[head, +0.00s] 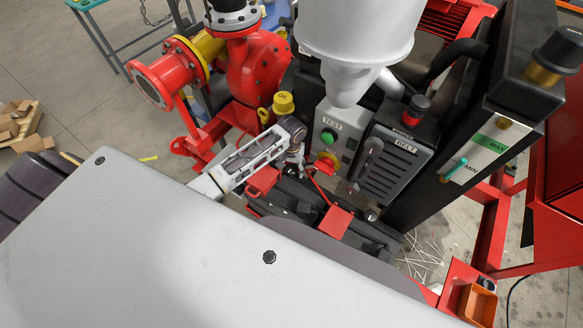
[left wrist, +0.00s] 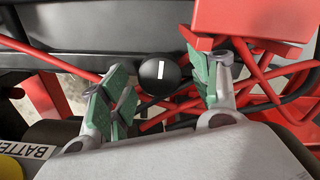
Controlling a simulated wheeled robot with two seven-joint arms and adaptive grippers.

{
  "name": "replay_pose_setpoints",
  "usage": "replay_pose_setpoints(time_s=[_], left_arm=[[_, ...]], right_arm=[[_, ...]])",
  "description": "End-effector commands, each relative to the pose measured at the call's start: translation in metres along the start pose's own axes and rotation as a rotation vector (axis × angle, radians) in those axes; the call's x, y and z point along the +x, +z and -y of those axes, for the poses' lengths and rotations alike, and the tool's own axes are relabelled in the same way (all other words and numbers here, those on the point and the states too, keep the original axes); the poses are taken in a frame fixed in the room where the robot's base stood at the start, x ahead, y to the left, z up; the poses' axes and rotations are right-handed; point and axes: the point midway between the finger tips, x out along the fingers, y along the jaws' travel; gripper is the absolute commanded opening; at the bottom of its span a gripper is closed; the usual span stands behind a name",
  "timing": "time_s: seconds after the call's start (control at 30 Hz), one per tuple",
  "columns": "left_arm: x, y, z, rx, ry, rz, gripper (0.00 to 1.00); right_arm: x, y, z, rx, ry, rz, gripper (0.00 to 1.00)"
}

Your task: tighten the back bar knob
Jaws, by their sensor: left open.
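The back bar knob is a round black knob (left wrist: 158,76) with a white line across its face. In the left wrist view it lies between the two green-padded fingers of my left gripper (left wrist: 163,92), with a gap to the finger on each side. My left gripper is open and holds nothing. In the head view my left gripper (head: 295,160) is over the black battery area below the TEST panel, and I cannot make out the knob there. My right gripper is in neither view.
Red blocks (head: 336,221) sit on the black battery (head: 290,205), with red and black cables (left wrist: 275,80) close to the right finger. The TEST panel (head: 326,145) and BELT box (head: 393,165) stand just behind. A grey funnel (head: 358,35) hangs above.

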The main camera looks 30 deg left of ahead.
Motion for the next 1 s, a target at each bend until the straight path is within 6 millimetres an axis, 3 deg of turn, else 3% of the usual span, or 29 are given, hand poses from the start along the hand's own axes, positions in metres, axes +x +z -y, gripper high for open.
replay_pose_setpoints(time_s=[0.37, 1.0], left_arm=[[-0.007, 0.0, 0.0, 0.0, 0.0, -0.001, 0.62], [-0.072, 0.0, 0.0, 0.0, 0.001, 0.0, 0.62]], right_arm=[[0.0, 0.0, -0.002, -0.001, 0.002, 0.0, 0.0], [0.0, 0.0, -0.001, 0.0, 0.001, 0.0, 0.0]])
